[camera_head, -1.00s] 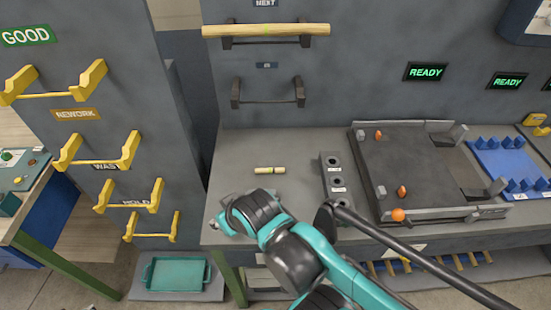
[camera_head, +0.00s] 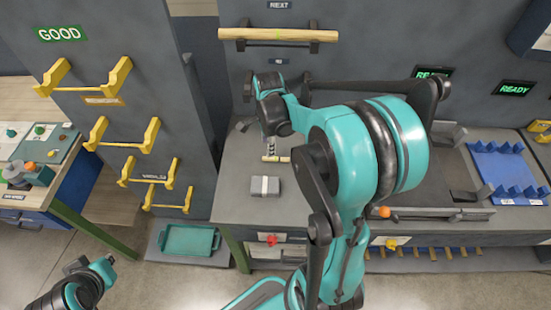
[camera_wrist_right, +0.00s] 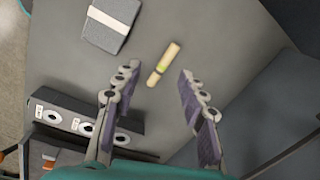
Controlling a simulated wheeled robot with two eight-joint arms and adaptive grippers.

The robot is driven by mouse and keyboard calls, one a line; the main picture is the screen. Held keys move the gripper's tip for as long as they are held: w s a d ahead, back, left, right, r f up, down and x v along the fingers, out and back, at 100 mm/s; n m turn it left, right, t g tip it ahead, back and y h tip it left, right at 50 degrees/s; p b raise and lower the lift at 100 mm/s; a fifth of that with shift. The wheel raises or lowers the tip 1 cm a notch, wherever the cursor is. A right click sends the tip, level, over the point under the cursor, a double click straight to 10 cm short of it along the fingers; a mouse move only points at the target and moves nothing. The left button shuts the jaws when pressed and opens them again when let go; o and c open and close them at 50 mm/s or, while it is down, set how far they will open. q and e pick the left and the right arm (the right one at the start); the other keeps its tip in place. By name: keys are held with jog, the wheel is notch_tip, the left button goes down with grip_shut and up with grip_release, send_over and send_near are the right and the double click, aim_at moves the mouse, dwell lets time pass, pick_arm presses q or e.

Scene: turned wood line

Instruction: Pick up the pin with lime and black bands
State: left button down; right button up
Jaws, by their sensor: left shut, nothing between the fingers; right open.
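The pin (camera_wrist_right: 163,64) is a short pale wooden stick with a lime band and a dark band, lying on the grey bench. In the right wrist view it lies between and just beyond the tips of my open, empty right gripper (camera_wrist_right: 157,72), apart from both fingers. In the head view the pin (camera_head: 276,159) is small beneath my right gripper (camera_head: 271,147), partly hidden by it. My left gripper (camera_head: 75,266) is at the lower left of the head view, shut and empty, over the floor and far from the pin.
A grey box with a pale band (camera_head: 265,187) lies near the pin. A black block with holes (camera_wrist_right: 85,122) stands beside the right gripper in the wrist view. A longer wooden bar (camera_head: 278,35) rests on wall hooks above.

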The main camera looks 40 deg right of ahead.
aim_at(276, 158)
jog(key=d+f+m, duration=0.1)
jog(key=d+f+m+g, duration=0.1)
jog(key=d+f+m, duration=0.1)
jog(key=shift+w+d+f+m, duration=0.1)
jog(key=shift+w+d+m, duration=0.1)
jog(key=shift+m, duration=0.1)
notch_tip(276, 158, down, 3)
jog(key=shift+r+b, duration=0.1)
jog(key=shift+b, duration=0.3)
jog(key=f, duration=0.1)
jog(key=f+b, duration=0.1)
jog(key=f, duration=0.3)
jog(key=shift+w+d+f+b, duration=0.1)
jog(key=shift+w+d+b, duration=0.2)
jog(key=shift+w+b, duration=0.1)
jog(key=shift+s, duration=0.1)
jog(key=shift+c, duration=0.6)
jog(key=c, duration=0.8)
